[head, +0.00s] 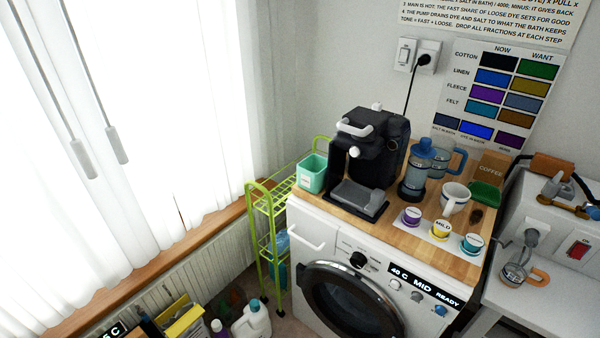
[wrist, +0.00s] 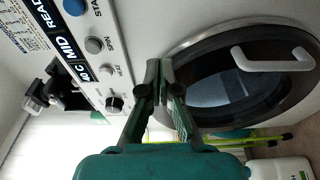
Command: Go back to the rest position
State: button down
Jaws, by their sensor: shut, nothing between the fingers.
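My gripper (wrist: 160,72) shows in the wrist view, with its dark green fingers together and nothing between them. It is in front of the washing machine (wrist: 135,30), whose panel and round door (wrist: 235,80) fill much of that view. The gripper does not show in the head view. There the washing machine (head: 330,240) stands under a wooden top, its door (head: 350,300) closed and its display reading "40 C MID READY".
A black coffee machine (head: 368,160), teal bin (head: 312,174), blue-lidded bottle (head: 416,170), white mug (head: 455,197) and small pods crowd the wooden top (head: 395,235). A green wire cart (head: 262,225) stands left. Bottles (head: 252,320) stand on the floor. A white counter (head: 545,290) is at right.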

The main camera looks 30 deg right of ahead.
jog(key=s+a+m+y, duration=0.1)
jog(key=s+a+y, duration=0.4)
jog(key=a, duration=0.3)
jog(key=s+a+m+y, duration=0.1)
jog(key=s+a+y, duration=0.35)
jog(key=a, duration=0.25)
jog(key=s+a+r+m+t+y, duration=0.1)
jog(key=a+r, duration=0.4)
jog(key=r, duration=0.7)
jog(key=s+a+r+m+t+y, duration=0.2)
jog(key=a+r+m+t+y, duration=0.1)
jog(key=r, duration=0.9)
jog(key=shift+a+t+y, duration=0.9)
jog(key=shift+t+y, duration=0.1)
jog(key=shift+y, duration=0.05)
